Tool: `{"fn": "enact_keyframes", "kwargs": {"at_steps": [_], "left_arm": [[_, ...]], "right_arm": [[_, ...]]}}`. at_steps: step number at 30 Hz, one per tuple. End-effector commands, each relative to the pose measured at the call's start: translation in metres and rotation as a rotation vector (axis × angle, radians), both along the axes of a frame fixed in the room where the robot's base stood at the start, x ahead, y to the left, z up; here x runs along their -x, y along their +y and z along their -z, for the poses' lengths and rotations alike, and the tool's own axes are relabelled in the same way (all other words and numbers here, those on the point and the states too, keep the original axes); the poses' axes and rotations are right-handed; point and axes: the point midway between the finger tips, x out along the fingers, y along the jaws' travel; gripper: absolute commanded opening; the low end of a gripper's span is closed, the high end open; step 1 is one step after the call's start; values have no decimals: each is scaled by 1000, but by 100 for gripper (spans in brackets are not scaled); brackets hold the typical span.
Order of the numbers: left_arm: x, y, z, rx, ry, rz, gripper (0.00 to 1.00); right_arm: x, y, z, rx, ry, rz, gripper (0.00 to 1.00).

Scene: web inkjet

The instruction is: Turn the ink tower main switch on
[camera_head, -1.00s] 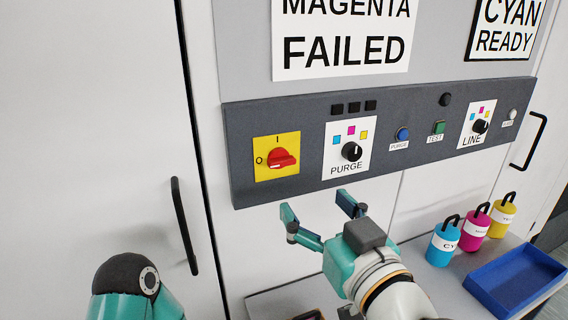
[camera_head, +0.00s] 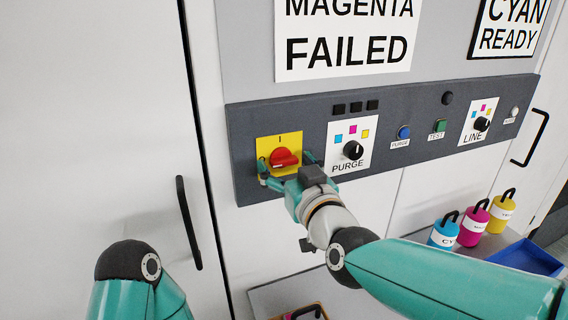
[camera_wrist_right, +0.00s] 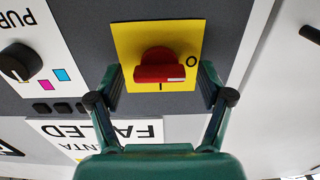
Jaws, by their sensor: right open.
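The main switch is a red rotary knob (camera_head: 284,158) on a yellow plate (camera_head: 290,138) at the panel's left end, marked I at the top and O at the left in the head view. The wrist view shows the red knob (camera_wrist_right: 157,66) upside down, its grip bar lying crosswise with a white mark on the O side. My right gripper (camera_head: 288,168) is open at the switch, with one finger on each side of the knob. In the wrist view gaps show between the fingertips (camera_wrist_right: 160,76) and the knob. My left gripper is out of view.
The dark panel (camera_head: 400,110) also bears a PURGE knob (camera_head: 352,150), a LINE knob (camera_head: 482,124) and several buttons. Ink bottles (camera_head: 443,232) and a blue tray (camera_head: 520,252) stand on the shelf at lower right. A black door handle (camera_head: 188,222) is at left.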

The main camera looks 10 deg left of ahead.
Motion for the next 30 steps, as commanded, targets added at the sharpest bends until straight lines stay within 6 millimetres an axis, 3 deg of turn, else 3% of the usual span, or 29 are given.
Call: {"fn": "enact_keyframes", "kwargs": {"at_steps": [2,13,14,23,30], "left_arm": [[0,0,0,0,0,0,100],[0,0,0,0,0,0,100],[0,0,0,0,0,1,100],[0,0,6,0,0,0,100],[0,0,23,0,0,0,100]], "right_arm": [[0,0,0,0,0,0,79],[0,0,0,0,0,0,19],[1,7,1,1,1,-3,19],[1,1,2,-30,21,-2,19],[1,0,5,-135,92,-2,19]]}}
